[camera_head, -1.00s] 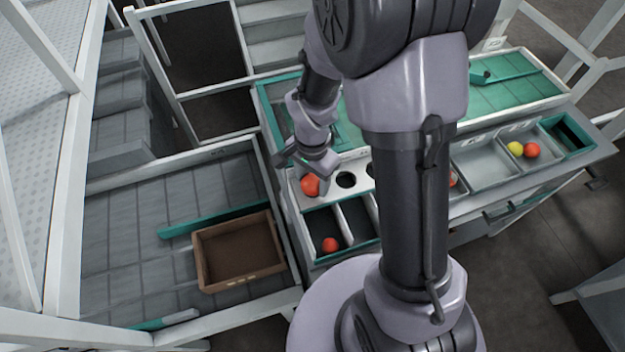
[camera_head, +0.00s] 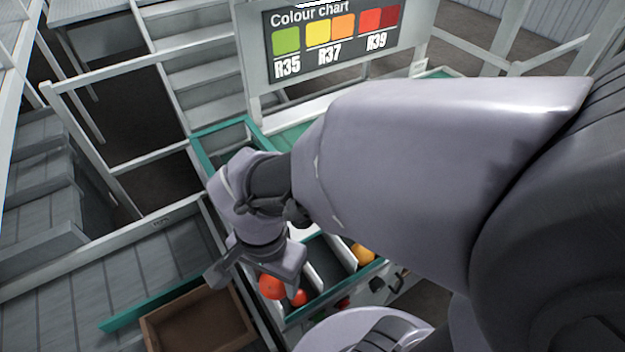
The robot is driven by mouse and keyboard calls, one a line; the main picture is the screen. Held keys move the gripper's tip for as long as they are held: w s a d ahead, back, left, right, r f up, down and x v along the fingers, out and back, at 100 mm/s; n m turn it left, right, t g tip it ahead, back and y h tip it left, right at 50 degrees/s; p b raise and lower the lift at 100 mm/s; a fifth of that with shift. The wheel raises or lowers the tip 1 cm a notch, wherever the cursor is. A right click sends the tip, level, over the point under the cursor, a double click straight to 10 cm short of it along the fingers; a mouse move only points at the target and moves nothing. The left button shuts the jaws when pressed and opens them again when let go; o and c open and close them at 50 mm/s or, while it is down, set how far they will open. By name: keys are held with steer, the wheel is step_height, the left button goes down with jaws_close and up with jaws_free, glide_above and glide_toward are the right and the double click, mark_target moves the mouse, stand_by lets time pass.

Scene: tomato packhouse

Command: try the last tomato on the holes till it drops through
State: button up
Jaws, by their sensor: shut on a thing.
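My gripper (camera_head: 262,276) is shut on a red-orange tomato (camera_head: 271,288) and points down over the left end of the sorting bench. The held tomato hangs at the near-left compartment. A second red tomato (camera_head: 298,297) lies in that compartment, just right of the held one in the picture. The white plate with the holes is mostly hidden behind my arm, and I see no hole clearly now. I cannot tell how high the held tomato is above the compartment.
An orange tomato (camera_head: 363,253) lies in a compartment to the right. A brown crate (camera_head: 160,335) stands at the lower left beside a green strip (camera_head: 150,304). A colour chart (camera_head: 330,40) stands behind the bench. My arm covers much of the right side.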

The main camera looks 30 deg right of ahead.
steer(key=shift+s+a+r+p, duration=0.15)
steer(key=shift+s+a, duration=0.05)
steer(key=shift+s, duration=0.3)
steer(key=shift+s+a+r+p, duration=0.15)
steer(key=shift+s, duration=0.3)
steer(key=shift+w+d+r+p, duration=0.15)
steer(key=shift+w+r+p, duration=0.1)
steer(key=shift+r+p, duration=0.25)
steer(key=w+d+r+p, duration=0.2)
steer(key=w+d+p, duration=0.8)
steer(key=w+d, duration=0.35)
step_height(320, 180, down, 7)
steer(key=b, duration=0.5)
steer(key=shift+w+r+b, duration=0.15)
steer(key=shift+w+b, duration=0.2)
steer(key=shift+b, duration=0.05)
steer(key=o, duration=1)
